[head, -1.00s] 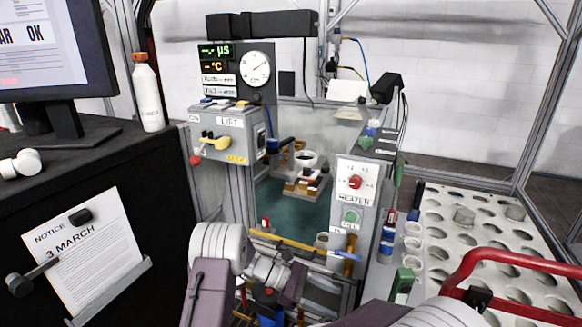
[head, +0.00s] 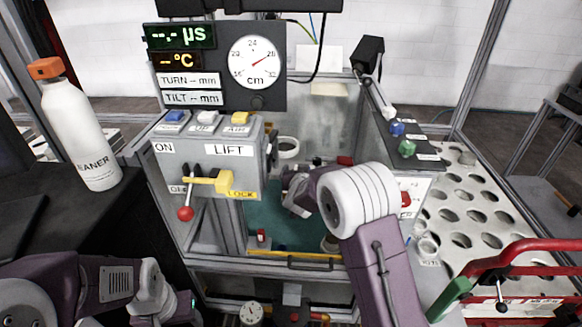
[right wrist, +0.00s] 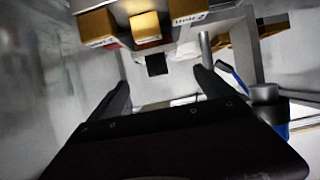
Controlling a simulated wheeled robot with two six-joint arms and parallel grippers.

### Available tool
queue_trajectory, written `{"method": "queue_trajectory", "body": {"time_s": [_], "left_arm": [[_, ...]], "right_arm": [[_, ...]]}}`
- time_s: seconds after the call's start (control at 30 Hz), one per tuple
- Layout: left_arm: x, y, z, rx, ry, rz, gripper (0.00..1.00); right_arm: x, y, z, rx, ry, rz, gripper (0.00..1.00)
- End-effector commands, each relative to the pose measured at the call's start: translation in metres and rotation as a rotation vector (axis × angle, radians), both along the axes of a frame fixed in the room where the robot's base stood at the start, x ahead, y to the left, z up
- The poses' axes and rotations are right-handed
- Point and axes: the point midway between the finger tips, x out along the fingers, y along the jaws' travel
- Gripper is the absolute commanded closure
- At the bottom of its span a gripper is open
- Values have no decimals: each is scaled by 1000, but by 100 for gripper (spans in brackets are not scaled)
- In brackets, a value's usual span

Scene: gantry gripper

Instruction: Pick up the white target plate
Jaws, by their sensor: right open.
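I cannot identify the white target plate for sure. In the right wrist view a small pale flat piece (right wrist: 186,101) shows beyond the gripper, partly hidden by its dark body. My right gripper (right wrist: 165,84) is open, its two dark fingers apart with nothing held between them. In the head view my right arm reaches into the glass-walled tank (head: 290,256); its jaws are hidden or too small to tell there. A white ring-shaped part (head: 288,147) shows behind the arm's wrist. My left arm is at the lower left; its jaws do not show.
The LIFT box (head: 215,150) with a yellow lock lever (head: 222,182) stands left of my right wrist. Right are the heater panel (head: 412,192), a perforated white table (head: 480,205) and a red rail (head: 530,247). A white bottle (head: 75,125) stands left.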

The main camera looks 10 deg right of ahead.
Motion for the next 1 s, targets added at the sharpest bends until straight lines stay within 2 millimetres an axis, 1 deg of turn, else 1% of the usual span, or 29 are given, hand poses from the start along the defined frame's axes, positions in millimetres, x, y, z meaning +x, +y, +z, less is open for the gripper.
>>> {"method": "queue_trajectory", "body": {"time_s": [0.03,0.13,0.3,0.37,0.5,0.6,0.7,0.87,0.9,0.97,1.0], "left_arm": [[0,0,-2,0,0,1,44],[0,0,-3,0,1,2,44],[0,0,-3,-1,1,4,44],[0,0,-5,-1,1,4,44],[0,0,-8,-2,2,5,44],[0,0,-7,-2,2,5,44],[0,0,-7,-2,2,5,44],[0,0,-7,-2,2,5,44],[0,0,-7,-2,2,5,44],[0,0,-7,-2,2,5,44],[0,0,-7,-2,2,5,44]], "right_arm": [[8,-3,-6,-1,0,-2,7],[20,-6,-11,0,1,0,7],[26,-7,-13,1,2,2,7],[31,-8,-19,2,3,2,7],[53,-15,-33,2,1,1,7],[65,-18,-36,2,2,1,7],[69,-19,-38,1,2,3,7],[69,-19,-38,1,2,4,7],[69,-19,-38,1,2,4,13],[69,-19,-38,1,2,4,30],[69,-19,-38,1,2,4,41]]}}
